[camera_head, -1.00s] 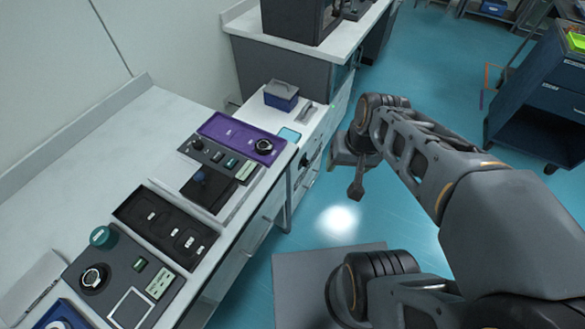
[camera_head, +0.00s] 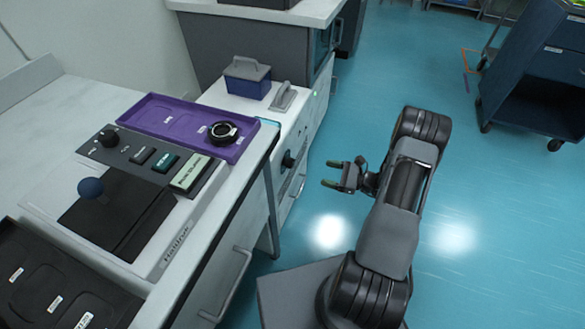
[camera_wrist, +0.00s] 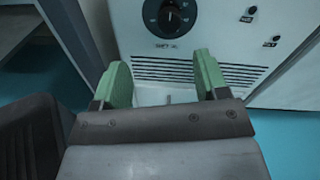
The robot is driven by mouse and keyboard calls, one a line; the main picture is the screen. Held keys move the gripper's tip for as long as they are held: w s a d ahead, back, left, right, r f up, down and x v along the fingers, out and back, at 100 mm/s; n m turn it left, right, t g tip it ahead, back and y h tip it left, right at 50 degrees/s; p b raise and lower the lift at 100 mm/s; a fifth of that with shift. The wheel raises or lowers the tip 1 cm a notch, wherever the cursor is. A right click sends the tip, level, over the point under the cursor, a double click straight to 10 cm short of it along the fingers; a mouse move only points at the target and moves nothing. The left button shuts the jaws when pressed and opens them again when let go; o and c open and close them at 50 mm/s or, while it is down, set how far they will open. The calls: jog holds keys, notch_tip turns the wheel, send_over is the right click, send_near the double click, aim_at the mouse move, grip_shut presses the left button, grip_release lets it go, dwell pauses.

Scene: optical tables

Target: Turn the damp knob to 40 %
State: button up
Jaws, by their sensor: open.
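A black knob (camera_head: 288,159) sits on the white front of the cabinet beside the table. In the wrist view this looks like the round black dial (camera_wrist: 168,17) with a pale mark; its label is too small to read surely. Another black knob (camera_head: 108,137) stands on the grey instrument on the table. I cannot read which knob is marked damp. My gripper (camera_head: 331,174) is open and empty, to the right of the cabinet knob and apart from it. In the wrist view, its green-padded fingers (camera_wrist: 162,70) are spread below the dial.
The purple tray (camera_head: 178,116) holds a black ring (camera_head: 223,131). A blue box (camera_head: 247,78) and a grey handled piece (camera_head: 283,96) stand on the white cabinet. Vent slots (camera_wrist: 190,72) lie below the dial.

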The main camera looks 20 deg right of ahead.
aim_at(293, 164)
jog(key=shift+m+t, duration=0.5)
jog(key=b+x, duration=0.1)
jog(key=x, duration=0.3)
jog(key=f+b+x, duration=0.1)
jog(key=x, duration=0.4)
jog(key=f+b+x, duration=0.1)
jog(key=x, duration=0.3)
jog(key=shift+w+d, duration=0.1)
jog(key=shift+w, duration=0.4)
jog(key=c, duration=0.9)
